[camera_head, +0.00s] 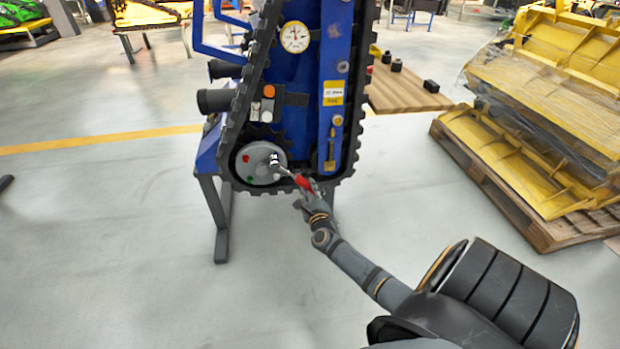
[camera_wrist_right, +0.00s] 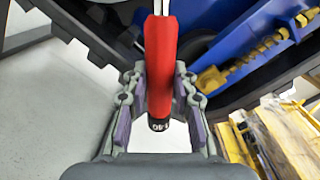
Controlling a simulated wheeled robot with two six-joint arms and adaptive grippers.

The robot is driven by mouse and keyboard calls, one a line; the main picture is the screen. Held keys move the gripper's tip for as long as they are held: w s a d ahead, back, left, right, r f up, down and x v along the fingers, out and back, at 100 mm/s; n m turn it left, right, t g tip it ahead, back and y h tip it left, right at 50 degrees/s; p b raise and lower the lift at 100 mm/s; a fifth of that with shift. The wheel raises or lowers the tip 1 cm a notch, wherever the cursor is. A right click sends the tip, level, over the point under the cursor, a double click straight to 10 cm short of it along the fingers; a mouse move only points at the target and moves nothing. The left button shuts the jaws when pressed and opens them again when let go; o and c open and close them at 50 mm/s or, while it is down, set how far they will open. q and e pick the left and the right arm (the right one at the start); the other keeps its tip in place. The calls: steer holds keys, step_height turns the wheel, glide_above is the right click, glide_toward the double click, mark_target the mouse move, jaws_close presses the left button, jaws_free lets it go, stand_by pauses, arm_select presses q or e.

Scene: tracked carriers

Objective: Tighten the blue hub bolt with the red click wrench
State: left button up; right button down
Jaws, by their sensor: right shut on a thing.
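The red click wrench (camera_head: 302,182) runs from my right gripper up and left to the grey round hub (camera_head: 250,168) at the bottom of the tracked carrier. Its metal head lies over the hub's right side. A red bolt and a green bolt show on the hub; I see no blue bolt, and the wrench head may cover it. My right gripper (camera_head: 309,194) is shut on the wrench's handle. In the right wrist view the red handle (camera_wrist_right: 161,65) stands between the fingers, its black end towards the palm; the wrench head is out of view. My left gripper is not in view.
The black track (camera_head: 353,140) surrounds the hub and passes close to my right gripper. A blue frame (camera_head: 335,60) with a gauge and yellow fitting stands above. Yellow parts on a pallet (camera_head: 480,165) are at the right.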

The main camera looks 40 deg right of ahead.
steer(key=shift+w+a+f+m+b, duration=0.2)
steer(key=shift+a+f+m+b, duration=0.05)
steer(key=shift+f+m+b, duration=0.1)
steer(key=shift+r, duration=0.1)
steer(key=shift+w+a+f+m+b, duration=0.35)
steer(key=shift+a+f+m+b, duration=0.2)
steer(key=shift+b, duration=0.2)
